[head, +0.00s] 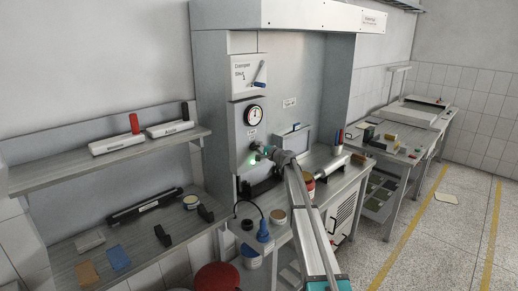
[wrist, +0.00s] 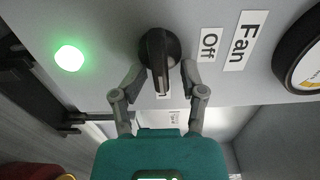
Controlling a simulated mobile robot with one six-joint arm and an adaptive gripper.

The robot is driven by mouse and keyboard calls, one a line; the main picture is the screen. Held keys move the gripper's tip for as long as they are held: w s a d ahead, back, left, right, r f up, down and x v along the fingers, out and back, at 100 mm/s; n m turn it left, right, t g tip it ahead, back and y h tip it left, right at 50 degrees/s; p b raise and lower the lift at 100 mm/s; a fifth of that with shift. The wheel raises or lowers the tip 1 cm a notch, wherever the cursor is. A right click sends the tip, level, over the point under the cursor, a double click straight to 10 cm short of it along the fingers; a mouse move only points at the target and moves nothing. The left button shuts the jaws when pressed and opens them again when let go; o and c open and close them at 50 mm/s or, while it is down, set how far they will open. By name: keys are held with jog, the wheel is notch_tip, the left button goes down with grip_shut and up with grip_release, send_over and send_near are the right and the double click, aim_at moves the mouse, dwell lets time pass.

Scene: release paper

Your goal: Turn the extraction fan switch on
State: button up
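The fan switch is a black rotary knob (wrist: 158,55) on a grey panel, its raised grip bar pointing roughly up and down in the wrist view. A "Fan" label (wrist: 245,40) and an "Off" label (wrist: 210,45) are to its right; another label below it is partly hidden. A green lamp (wrist: 69,58) glows on the left; it also shows in the head view (head: 253,162). My gripper (wrist: 161,72) is open, with one finger on each side of the knob and gaps beside the grip bar.
A round dial (head: 254,115) is above the switch on the hood's left post. The bench (head: 325,160) below holds a red-rimmed tub, pens and a box. Shelves with devices (head: 130,137) stand left. A red stool (head: 217,277) is low in front. Floor at right is mostly clear.

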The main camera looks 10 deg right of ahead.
jog(key=v, duration=1.2)
jog(key=shift+a, duration=0.1)
jog(key=s+a+f+n+g+h+b, duration=0.1)
jog(key=s+a+f+n+g, duration=0.25)
jog(key=s, duration=0.45)
jog(key=s+a+f+n+g, duration=0.2)
jog(key=s+a+f, duration=0.25)
jog(key=s, duration=0.45)
jog(key=s+a+f+n+g+h+b, duration=0.1)
jog(key=s+a+f+n+g, duration=0.15)
jog(key=s+a+f, duration=0.4)
jog(key=s+d+f+n+g+h, duration=0.1)
jog(key=s+d+f+g+h, duration=0.2)
jog(key=s, duration=1.1)
jog(key=s+d+f+n+g+h+b, duration=0.1)
jog(key=s+d+f+n+g+h, duration=0.1)
jog(key=s, duration=1.3)
jog(key=d+f+g+h, duration=0.1)
jog(key=d+f+h, duration=0.1)
jog(key=h, duration=0.1)
jog(key=shift+g+h, duration=0.3)
